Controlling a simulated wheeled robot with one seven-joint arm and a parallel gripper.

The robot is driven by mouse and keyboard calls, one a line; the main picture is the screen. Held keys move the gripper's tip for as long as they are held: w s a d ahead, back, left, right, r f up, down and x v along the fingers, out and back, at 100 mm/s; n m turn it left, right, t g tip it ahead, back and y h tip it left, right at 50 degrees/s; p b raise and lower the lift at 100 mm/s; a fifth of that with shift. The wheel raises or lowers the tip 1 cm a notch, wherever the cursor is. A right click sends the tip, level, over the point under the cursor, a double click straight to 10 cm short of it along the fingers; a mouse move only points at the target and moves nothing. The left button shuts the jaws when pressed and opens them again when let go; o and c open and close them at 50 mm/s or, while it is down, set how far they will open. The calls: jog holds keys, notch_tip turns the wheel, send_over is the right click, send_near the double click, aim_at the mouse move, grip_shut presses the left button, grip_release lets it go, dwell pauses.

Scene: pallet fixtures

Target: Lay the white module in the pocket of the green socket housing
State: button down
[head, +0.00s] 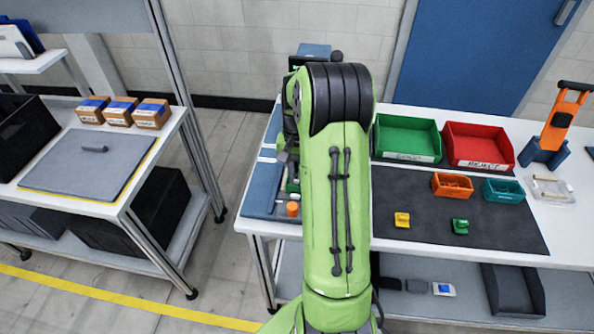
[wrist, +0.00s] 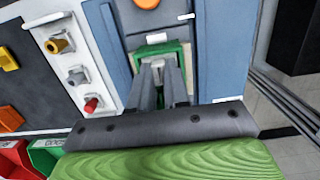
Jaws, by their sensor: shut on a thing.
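The green socket housing (wrist: 186,62) sits in the blue fixture in the wrist view, straight ahead of my fingers. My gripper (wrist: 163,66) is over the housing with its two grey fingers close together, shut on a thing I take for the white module. The fingers mostly hide the held piece, so I cannot tell whether it touches the pocket. A small white patch (wrist: 157,38) shows at the housing's far edge. In the head view my arm covers most of this spot.
The blue fixture (head: 262,190) lies at the table's left end, with an orange round part (head: 292,209) near its front. A green bin (head: 408,138) and a red bin (head: 478,146) stand behind a dark mat (head: 500,222) holding small coloured parts. A white strip with yellow, grey and red connectors (wrist: 91,104) lies beside the fixture.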

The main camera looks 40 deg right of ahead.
jog(key=shift+f+b, duration=0.55)
jog(key=shift+f, duration=0.25)
dwell(0.4)
jog(key=c, duration=1.4)
grip_release()
jog(key=shift+r, duration=0.15)
jog(key=shift+r+p, duration=1.2)
jog(key=shift+r, duration=0.05)
jog(key=o, duration=0.5)
